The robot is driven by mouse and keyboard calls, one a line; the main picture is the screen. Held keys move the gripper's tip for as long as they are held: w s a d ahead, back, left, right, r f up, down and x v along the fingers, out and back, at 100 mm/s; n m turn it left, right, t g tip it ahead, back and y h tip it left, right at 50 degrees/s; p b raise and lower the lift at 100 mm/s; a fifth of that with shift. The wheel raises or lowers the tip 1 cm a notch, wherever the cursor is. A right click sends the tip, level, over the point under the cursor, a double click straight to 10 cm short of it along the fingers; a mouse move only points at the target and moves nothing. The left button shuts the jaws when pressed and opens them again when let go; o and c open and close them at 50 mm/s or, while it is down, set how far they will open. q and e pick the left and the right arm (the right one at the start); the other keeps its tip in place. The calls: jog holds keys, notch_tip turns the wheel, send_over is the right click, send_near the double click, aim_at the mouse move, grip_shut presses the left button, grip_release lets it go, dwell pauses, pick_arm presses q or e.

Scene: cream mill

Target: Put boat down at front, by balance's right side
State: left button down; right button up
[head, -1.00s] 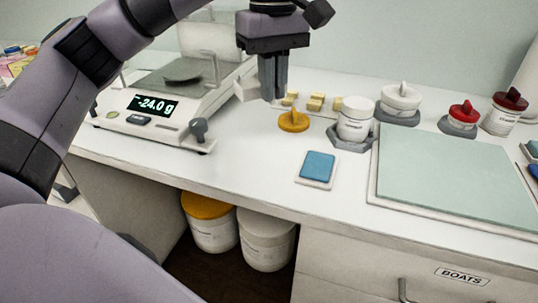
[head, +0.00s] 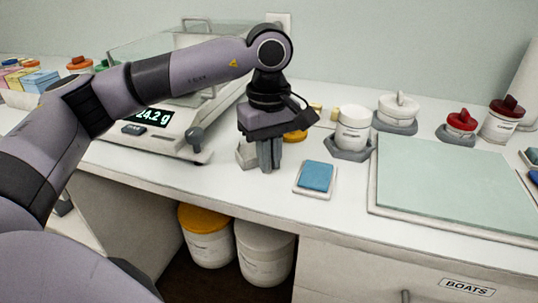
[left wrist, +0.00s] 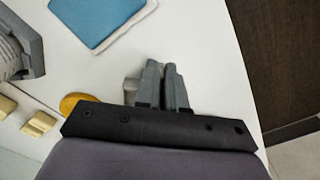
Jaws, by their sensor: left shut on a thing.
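The balance (head: 160,152) stands on the counter at left, its display partly hidden by my left arm. My left gripper (head: 268,166) points down just right of the balance's front right corner. It is shut on the small whitish boat (head: 245,154), which shows at the left of the fingers and is partly hidden by them. In the left wrist view the closed fingers (left wrist: 163,68) are over the white counter, with a bit of the boat (left wrist: 130,90) beside them. I cannot tell whether the boat touches the counter. My right gripper is not in view.
A blue pad on a white tile (head: 316,178) lies close to the right of the gripper. A yellow-orange lid (head: 296,136) is just behind it. A white jar (head: 353,130) and a green mat (head: 450,185) are further right. The counter's front edge is near.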

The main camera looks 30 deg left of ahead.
pick_arm(q)
jog(key=shift+f, duration=0.2)
jog(key=c, duration=1.2)
grip_release()
jog(key=shift+r, duration=0.1)
jog(key=shift+r, duration=0.25)
notch_tip(320, 180, up, 12)
jog(key=shift+f+p, duration=0.1)
jog(key=shift+p, duration=0.65)
